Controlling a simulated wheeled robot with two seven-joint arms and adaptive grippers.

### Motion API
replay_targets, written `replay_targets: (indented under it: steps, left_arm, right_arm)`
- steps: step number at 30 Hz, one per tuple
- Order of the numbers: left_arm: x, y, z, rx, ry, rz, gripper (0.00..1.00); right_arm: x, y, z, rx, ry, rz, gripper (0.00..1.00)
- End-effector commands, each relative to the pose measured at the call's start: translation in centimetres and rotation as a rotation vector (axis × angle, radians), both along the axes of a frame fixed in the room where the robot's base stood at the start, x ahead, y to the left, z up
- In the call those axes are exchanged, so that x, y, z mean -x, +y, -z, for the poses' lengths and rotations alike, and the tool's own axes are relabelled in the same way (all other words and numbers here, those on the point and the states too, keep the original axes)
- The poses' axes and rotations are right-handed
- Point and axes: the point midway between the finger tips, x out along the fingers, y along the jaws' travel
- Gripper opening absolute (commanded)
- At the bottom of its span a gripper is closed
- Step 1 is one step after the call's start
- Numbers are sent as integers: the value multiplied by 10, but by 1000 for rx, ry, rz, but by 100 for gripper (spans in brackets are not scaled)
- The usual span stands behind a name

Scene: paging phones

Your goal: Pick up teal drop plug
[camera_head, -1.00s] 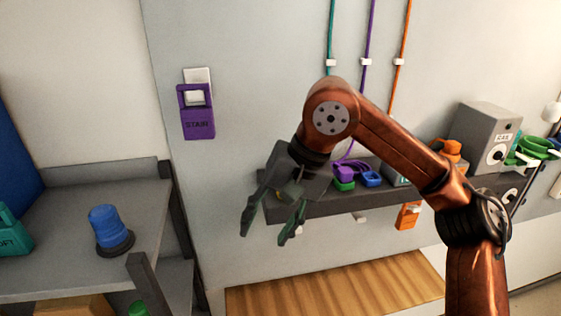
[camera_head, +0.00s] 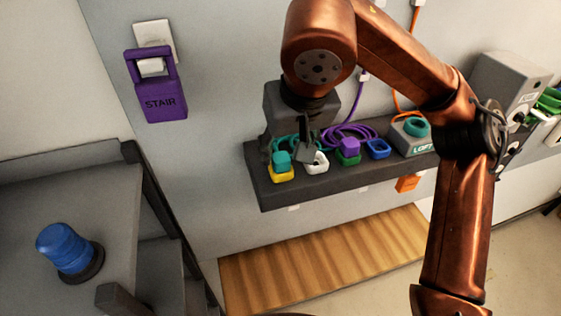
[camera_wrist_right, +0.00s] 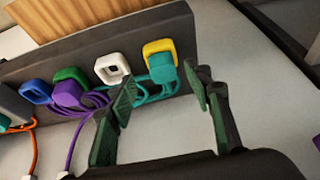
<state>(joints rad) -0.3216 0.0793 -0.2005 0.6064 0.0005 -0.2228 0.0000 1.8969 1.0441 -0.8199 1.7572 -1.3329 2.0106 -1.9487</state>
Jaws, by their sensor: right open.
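The teal drop plug (camera_head: 282,158) sits at the yellow socket (camera_head: 281,175) on the left end of the dark shelf (camera_head: 262,194), with a coiled teal cord behind it. In the right wrist view the teal plug (camera_wrist_right: 162,69) lies against the yellow socket (camera_wrist_right: 155,46), just beyond and between my fingertips. My right gripper (camera_head: 287,152) is open over that shelf end, its fingers to either side of the plug. It also shows in the right wrist view (camera_wrist_right: 163,84), with nothing between the fingers. I cannot tell whether it touches the plug. My left gripper is not in view.
A white socket (camera_head: 316,163) stands close beside, then a purple plug (camera_head: 348,147) on a green socket, and a blue socket (camera_head: 377,149). A grey LOFT box (camera_head: 412,138) is farther right. A purple STAIR holder (camera_head: 157,95) hangs on the wall.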

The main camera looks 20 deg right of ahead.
Motion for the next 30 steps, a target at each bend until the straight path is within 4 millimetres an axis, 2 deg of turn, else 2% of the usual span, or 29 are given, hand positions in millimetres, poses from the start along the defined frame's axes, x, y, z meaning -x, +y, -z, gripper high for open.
replay_targets:
  steps: [6,9,11,17,24,30]
  left_arm:
    - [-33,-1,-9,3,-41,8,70]
    - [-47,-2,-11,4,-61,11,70]
    - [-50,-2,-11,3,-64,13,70]
    - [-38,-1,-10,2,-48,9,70]
    - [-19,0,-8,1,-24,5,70]
    - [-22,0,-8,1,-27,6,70]
  right_arm:
    - [-14,4,26,0,5,-2,46]
    - [-17,4,33,-1,2,-3,46]
    - [-18,4,34,-1,1,-3,46]
    - [-18,4,35,-1,1,-3,46]
    - [-18,4,34,-1,1,-3,30]
    - [-18,4,34,-1,1,-3,16]
